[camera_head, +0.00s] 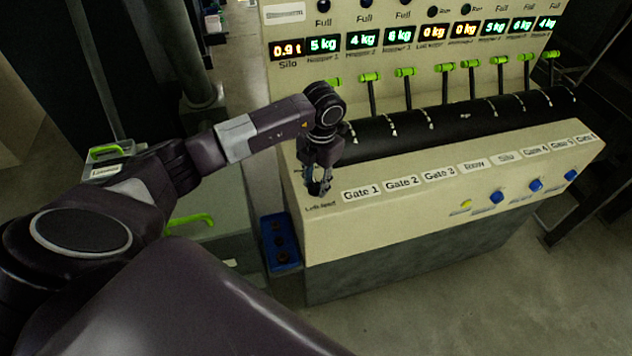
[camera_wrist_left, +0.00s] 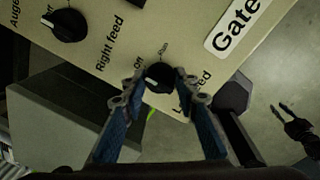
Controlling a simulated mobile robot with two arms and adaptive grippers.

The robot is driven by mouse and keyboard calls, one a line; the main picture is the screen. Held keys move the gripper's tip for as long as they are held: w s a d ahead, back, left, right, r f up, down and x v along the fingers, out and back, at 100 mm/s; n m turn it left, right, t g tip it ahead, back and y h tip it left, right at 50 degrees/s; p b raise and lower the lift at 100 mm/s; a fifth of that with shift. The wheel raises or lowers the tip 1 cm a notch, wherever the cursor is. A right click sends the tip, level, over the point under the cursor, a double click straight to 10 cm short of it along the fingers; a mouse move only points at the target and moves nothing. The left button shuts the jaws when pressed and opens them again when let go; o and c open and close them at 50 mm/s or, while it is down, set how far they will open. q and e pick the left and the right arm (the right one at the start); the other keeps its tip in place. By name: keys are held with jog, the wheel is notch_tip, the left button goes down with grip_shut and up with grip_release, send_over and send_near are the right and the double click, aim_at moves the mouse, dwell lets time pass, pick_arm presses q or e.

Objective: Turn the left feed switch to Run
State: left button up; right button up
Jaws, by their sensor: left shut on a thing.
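The left feed switch (camera_wrist_left: 158,78) is a small black knob with a white pointer mark on the cream panel. Its labels read Run and, partly hidden, what looks like Off; I cannot tell exactly which the pointer faces. My left gripper (camera_head: 318,188) points down at the panel's left end. In the left wrist view its blue fingers (camera_wrist_left: 153,98) are shut on the knob, one on each side, and partly cover the Left feed label. My right gripper (camera_wrist_left: 282,110) shows at the right edge of the left wrist view, dark, with its fingers apart and empty.
The right feed switch (camera_wrist_left: 68,25), a black knob, sits beside the left one, its white mark towards its Off label. Gate labels (camera_head: 361,192) run along the panel, with green-topped levers (camera_head: 406,73) behind. A blue box (camera_head: 280,242) stands below the panel's left end.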

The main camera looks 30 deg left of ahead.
aim_at(314, 187)
pick_arm(q)
jog(key=shift+f+m+b, duration=0.15)
jog(key=shift+m+b, duration=0.75)
jog(key=shift+b, duration=0.25)
jog(key=m+b, duration=0.5)
jog(key=shift+t, duration=0.3)
jog(key=m+b, duration=0.2)
jog(key=m, duration=0.1)
jog(key=shift+b, duration=0.4)
jog(key=shift+s+m+b, duration=0.1)
jog(key=shift+m+b, duration=0.5)
jog(key=shift+m, duration=0.4)
jog(key=shift+r+h, duration=0.2)
jog(key=shift+h, duration=0.1)
jog(key=o, duration=1.1)
jog(key=r, duration=0.8)
jog(key=s+r, duration=0.1)
jog(key=r, duration=0.3)
jog(key=shift+d, duration=0.15)
